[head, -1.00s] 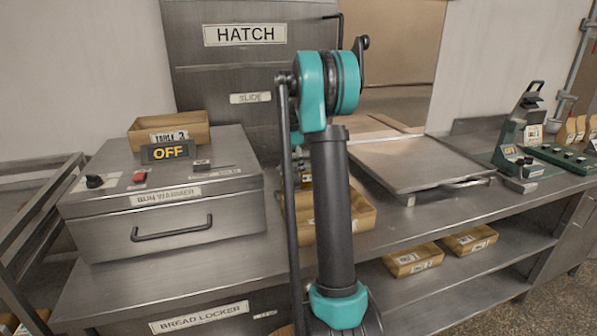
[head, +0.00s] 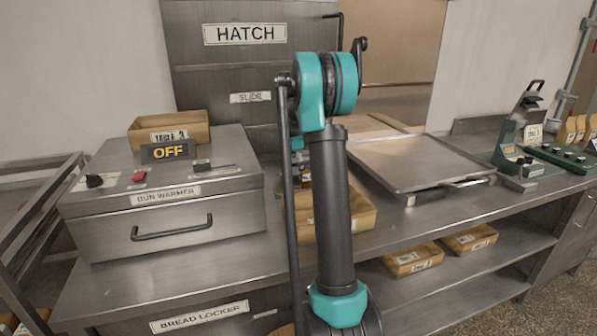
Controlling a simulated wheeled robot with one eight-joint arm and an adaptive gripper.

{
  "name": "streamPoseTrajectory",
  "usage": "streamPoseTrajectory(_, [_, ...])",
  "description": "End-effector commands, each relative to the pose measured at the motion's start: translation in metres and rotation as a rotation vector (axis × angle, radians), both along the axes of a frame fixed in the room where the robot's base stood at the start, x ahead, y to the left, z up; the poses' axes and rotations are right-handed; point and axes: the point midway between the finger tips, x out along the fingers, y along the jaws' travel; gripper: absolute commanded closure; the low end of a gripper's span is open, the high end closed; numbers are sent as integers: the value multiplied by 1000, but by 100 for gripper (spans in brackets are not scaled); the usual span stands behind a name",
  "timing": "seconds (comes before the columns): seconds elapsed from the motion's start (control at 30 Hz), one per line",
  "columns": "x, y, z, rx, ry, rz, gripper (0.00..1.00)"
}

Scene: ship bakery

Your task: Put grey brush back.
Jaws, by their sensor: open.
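No grey brush can be made out in the head view. My gripper is not in view; my own upright arm fills the middle of the picture and hides what lies behind it.
A steel counter (head: 230,262) holds the bun warmer (head: 165,215), marked OFF, with a cardboard box (head: 188,122) on top. An open carton (head: 362,212) stands behind my arm. A flat steel tray (head: 420,165) and a green machine (head: 512,145) stand to the right. The hatch (head: 235,75) is behind.

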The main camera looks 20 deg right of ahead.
Motion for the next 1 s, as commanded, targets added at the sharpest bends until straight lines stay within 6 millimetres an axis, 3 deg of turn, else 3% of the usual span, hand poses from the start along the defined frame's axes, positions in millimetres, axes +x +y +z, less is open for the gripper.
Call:
streamPoseTrajectory(0.17, [0,2,16,0,0,0,31])
streamPoseTrajectory(0.6, [0,15,99,0,0,1,31])
streamPoseTrajectory(0.8, [0,18,117,0,0,0,31])
streamPoseTrajectory(1.0, [0,18,121,0,0,0,31])
